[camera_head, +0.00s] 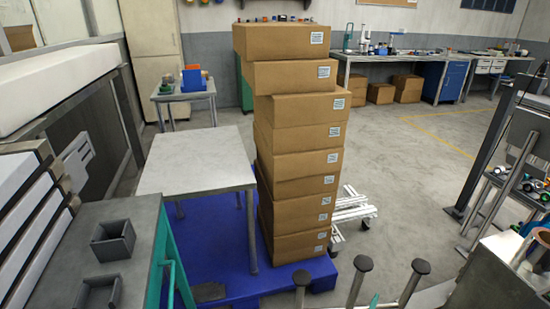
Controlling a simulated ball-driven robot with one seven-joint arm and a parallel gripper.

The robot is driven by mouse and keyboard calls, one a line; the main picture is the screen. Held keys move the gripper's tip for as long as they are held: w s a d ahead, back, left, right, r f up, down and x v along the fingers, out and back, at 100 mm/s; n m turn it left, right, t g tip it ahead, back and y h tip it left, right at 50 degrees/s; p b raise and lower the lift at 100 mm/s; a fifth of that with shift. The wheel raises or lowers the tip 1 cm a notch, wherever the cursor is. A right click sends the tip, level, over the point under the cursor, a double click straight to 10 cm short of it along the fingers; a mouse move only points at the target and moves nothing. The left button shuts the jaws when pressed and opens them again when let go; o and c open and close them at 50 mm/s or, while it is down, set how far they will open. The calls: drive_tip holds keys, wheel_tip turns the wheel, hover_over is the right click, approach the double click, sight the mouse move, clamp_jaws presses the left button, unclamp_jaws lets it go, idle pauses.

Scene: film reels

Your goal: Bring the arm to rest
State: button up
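My gripper is not in view, and no part of my arm can be made out for sure. Whether it is open or shut does not show. No film reel can be clearly made out.
Knob-topped posts (363,264) rise at the bottom. A grey bench (140,215) is at left, a metal rack (490,150) at right.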

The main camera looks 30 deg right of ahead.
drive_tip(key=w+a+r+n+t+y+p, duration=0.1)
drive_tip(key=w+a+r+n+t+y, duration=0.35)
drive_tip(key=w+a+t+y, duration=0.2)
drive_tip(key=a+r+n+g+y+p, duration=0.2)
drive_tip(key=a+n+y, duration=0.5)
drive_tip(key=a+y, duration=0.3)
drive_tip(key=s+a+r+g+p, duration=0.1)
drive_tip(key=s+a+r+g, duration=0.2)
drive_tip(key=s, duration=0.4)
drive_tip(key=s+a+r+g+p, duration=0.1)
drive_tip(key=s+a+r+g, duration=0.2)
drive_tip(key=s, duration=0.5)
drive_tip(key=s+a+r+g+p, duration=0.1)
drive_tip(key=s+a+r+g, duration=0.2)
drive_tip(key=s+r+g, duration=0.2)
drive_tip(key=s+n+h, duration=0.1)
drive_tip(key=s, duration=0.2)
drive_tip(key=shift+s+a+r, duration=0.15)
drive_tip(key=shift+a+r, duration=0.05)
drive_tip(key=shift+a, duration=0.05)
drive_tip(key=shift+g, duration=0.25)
